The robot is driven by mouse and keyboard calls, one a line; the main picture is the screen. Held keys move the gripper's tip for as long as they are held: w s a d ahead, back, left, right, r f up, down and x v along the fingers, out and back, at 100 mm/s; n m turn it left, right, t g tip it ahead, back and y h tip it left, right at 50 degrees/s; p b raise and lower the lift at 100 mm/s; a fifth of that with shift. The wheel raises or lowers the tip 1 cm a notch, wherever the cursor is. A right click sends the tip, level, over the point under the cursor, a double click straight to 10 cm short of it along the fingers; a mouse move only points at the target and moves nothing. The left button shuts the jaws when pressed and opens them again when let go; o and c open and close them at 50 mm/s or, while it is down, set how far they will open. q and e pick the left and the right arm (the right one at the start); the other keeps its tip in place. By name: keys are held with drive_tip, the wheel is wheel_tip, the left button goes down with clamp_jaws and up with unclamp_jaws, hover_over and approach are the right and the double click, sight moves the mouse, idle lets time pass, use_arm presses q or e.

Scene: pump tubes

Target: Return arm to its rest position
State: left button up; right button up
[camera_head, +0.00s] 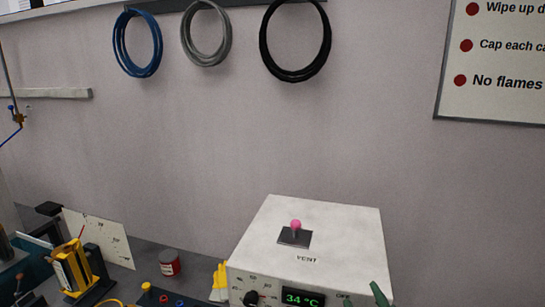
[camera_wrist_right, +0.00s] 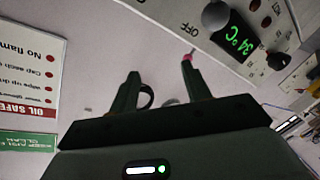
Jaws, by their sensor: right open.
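My right gripper (camera_head: 365,298) shows only as dark green fingertips at the bottom edge of the head view, in front of the white box (camera_head: 320,250). In the right wrist view the right gripper (camera_wrist_right: 160,78) is open, its two dark fingers apart with nothing held between them. The box's front panel, with a green 34 °C display (camera_wrist_right: 232,40), lies beyond the fingers there. A pink tip (camera_wrist_right: 187,57) shows close to one fingertip; I cannot tell whether they touch. My left gripper is not in view.
A pink-topped lever (camera_head: 295,225) stands on the box beside the word VENT. A red jar (camera_head: 169,264) and a yellow device (camera_head: 72,270) stand on the bench to the left. Blue (camera_head: 137,45), grey and black hose coils hang on the wall. The wall area above the box is clear.

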drive_tip(key=s+d+f+m+g+h, duration=0.1)
drive_tip(key=s+d+f+g+h, duration=0.1)
drive_tip(key=s+d+f+g, duration=0.55)
drive_tip(key=s+d+f+g+h, duration=0.25)
drive_tip(key=s+d+f, duration=0.35)
drive_tip(key=s, duration=0.5)
drive_tip(key=s+a+f+g+y+b, duration=0.1)
drive_tip(key=a+f+y+b, duration=0.15)
drive_tip(key=f, duration=1.25)
drive_tip(key=s+a+f+g+y+b, duration=0.1)
drive_tip(key=s+a+f+g+b, duration=0.2)
drive_tip(key=f, duration=1.2)
drive_tip(key=s+f+m+g+y+b, duration=0.1)
drive_tip(key=s+f+m+b, duration=0.2)
drive_tip(key=s+f, duration=1.7)
wheel_tip(320, 180, down, 4)
drive_tip(key=b, duration=0.3)
drive_tip(key=shift+m+g+y+b, duration=0.3)
drive_tip(key=shift+g+b, duration=0.05)
drive_tip(key=shift+g, duration=0.05)
